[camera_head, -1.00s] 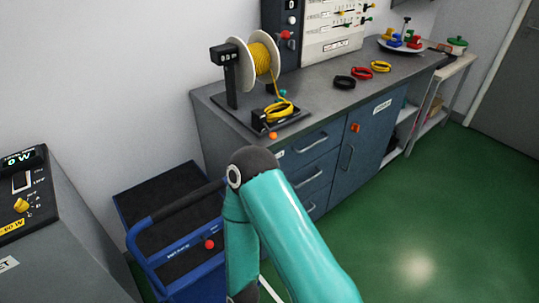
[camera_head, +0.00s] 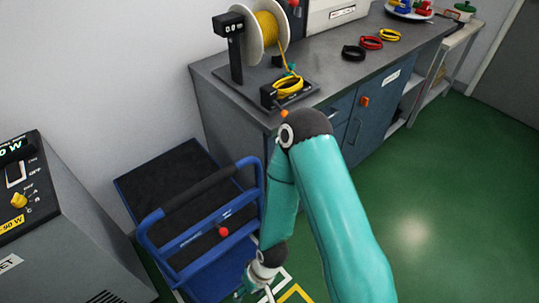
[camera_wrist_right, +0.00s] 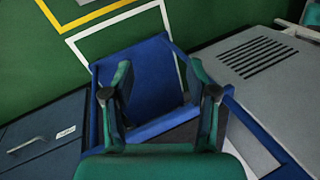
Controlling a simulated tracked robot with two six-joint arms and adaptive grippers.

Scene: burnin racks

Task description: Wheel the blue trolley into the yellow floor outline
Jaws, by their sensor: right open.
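The blue trolley (camera_head: 205,272) stands between the grey cabinet and the bench. It has a dark deck and a raised push handle with a black grip (camera_head: 198,190). A corner of the yellow floor outline (camera_head: 296,293) shows at the bottom edge, right of the trolley. In the right wrist view the yellow outline (camera_wrist_right: 88,24) lies beyond the blue trolley (camera_wrist_right: 150,72). My right gripper (camera_head: 255,289) is low, at the trolley's right side, partly cut off. In the wrist view its two fingers (camera_wrist_right: 162,92) are apart, with the trolley behind them. My left gripper is out of view.
A grey cabinet (camera_head: 62,240) with a yellow knob stands close left of the trolley. The bench (camera_head: 225,100) with a wire reel (camera_head: 265,30) stands behind and right. White floor lines (camera_wrist_right: 110,20) run beside the outline. Green floor (camera_head: 430,190) is clear at right.

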